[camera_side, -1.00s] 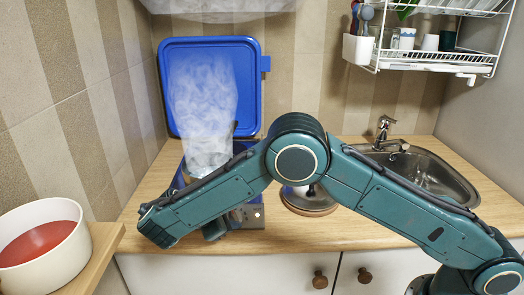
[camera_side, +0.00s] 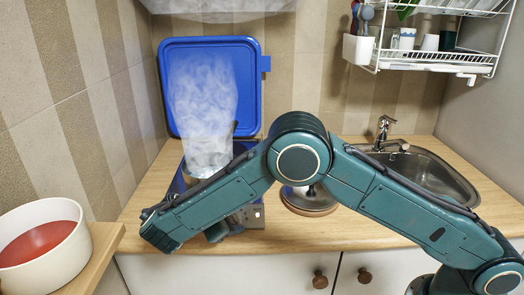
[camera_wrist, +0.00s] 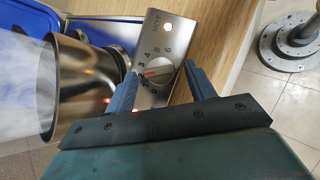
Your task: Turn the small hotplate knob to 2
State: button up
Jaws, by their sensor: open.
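The steel control panel (camera_wrist: 172,38) of the hob shows in the wrist view, with its printed digits around a round knob (camera_wrist: 156,71). A red mark on the knob points to the left side of the dial; I cannot tell exactly which digit it meets. My gripper (camera_wrist: 161,72) is open, with one blue finger on each side of the knob; contact is unclear. In the side view my arm hides most of the panel (camera_side: 256,216) and the knob. The blue hob lid (camera_side: 250,88) stands open at the back. A steaming metal pot (camera_wrist: 85,80) stands beside the knob.
A white pot with red contents (camera_side: 62,262) stands on a wooden ledge at left. A round wooden board (camera_side: 310,209) lies right of the hob, partly behind my arm. The sink (camera_side: 440,175) is farther right. A dish rack (camera_side: 440,58) hangs above.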

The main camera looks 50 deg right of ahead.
jog(key=shift+m, duration=0.3)
jog(key=m+g, duration=0.1)
jog(key=m, duration=0.1)
jog(key=m+y, duration=0.1)
jog(key=m+g, duration=0.1)
jog(key=m, duration=0.1)
jog(key=shift+w+d+r+m+g+y, duration=0.15)
jog(key=shift+w+d+m+g+y, duration=0.05)
jog(key=shift+w+m+g+y, duration=0.1)
jog(key=shift+w+d+r+m+g+y, duration=0.1)
jog(key=shift+m+g+y, duration=0.35)
jog(key=shift+m, duration=0.85)
jog(key=shift+d+r+m+g+y, duration=0.15)
jog(key=shift+m+y, duration=0.6)
jog(key=shift+m, duration=0.55)
jog(key=shift+d+m+y, duration=0.15)
jog(key=shift+m+y, duration=0.65)
jog(key=shift+m, duration=0.65)
jog(key=shift+d+m+y, duration=0.15)
jog(key=shift+m+y, duration=0.65)
jog(key=shift+m, duration=0.65)
